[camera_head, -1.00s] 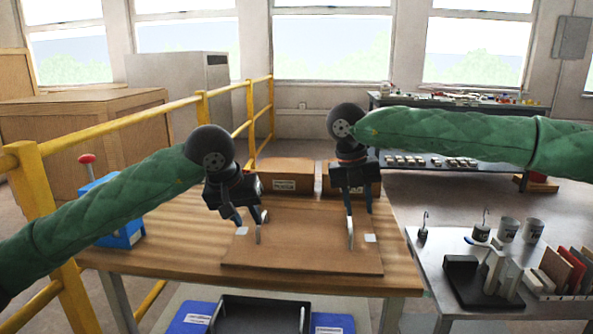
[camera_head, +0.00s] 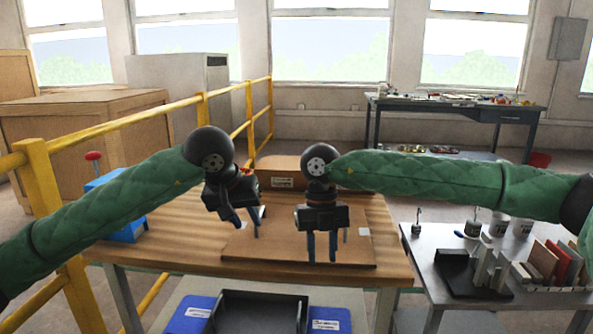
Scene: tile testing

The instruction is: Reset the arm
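My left arm, in a green sleeve, reaches in from the left. Its gripper (camera_head: 247,228) hangs over the left part of a brown board on the wooden table, with its fingers apart and nothing seen between them. My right arm, also green-sleeved, reaches in from the right. Its gripper (camera_head: 322,246) points down over the middle of the board, with its two fingers apart and nothing seen between them. The brown board (camera_head: 260,251) lies flat on the wooden table (camera_head: 180,243). Whether the fingertips touch the board is hard to tell.
A cardboard box (camera_head: 282,167) stands at the table's back. A blue box with a red knob (camera_head: 122,228) stands at the left, by a yellow railing (camera_head: 120,123). A side table (camera_head: 428,238) at the right holds weights, cups and tile racks. A black tray (camera_head: 262,301) sits below the front edge.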

